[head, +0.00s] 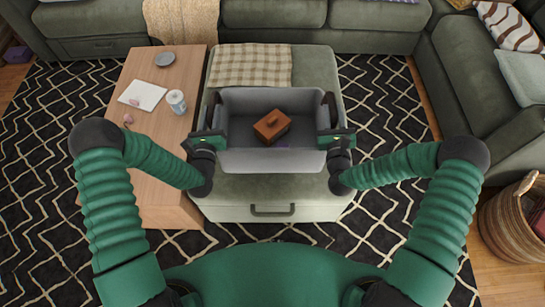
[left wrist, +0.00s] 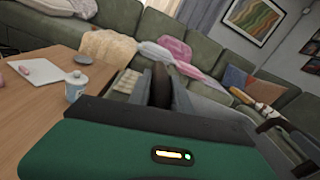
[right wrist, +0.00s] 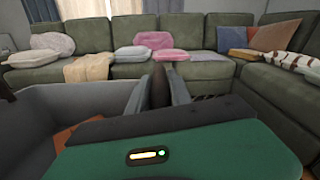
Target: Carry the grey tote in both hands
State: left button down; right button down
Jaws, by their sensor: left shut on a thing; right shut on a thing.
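The grey tote (head: 257,161) is in the middle of the head view, over the green ottoman (head: 315,72). A small brown wooden box (head: 272,124) lies inside it, with a bit of something purple near the front wall. My left gripper (head: 212,134) is shut on the tote's left side, and my right gripper (head: 333,130) is shut on its right side. I cannot tell whether the tote touches the ottoman.
A green sectional (head: 375,25) runs along the back and right. A wicker basket (head: 510,225) stands at right. Patterned rug is clear right of the ottoman.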

pick_arm(q)
jog(key=shift+a, duration=0.2)
pick_arm(e)
jog(key=shift+s+d+f, duration=0.1)
jog(key=shift+d, duration=0.15)
pick_arm(q)
jog(key=shift+f, duration=0.15)
pick_arm(e)
jog(key=shift+f, duration=0.1)
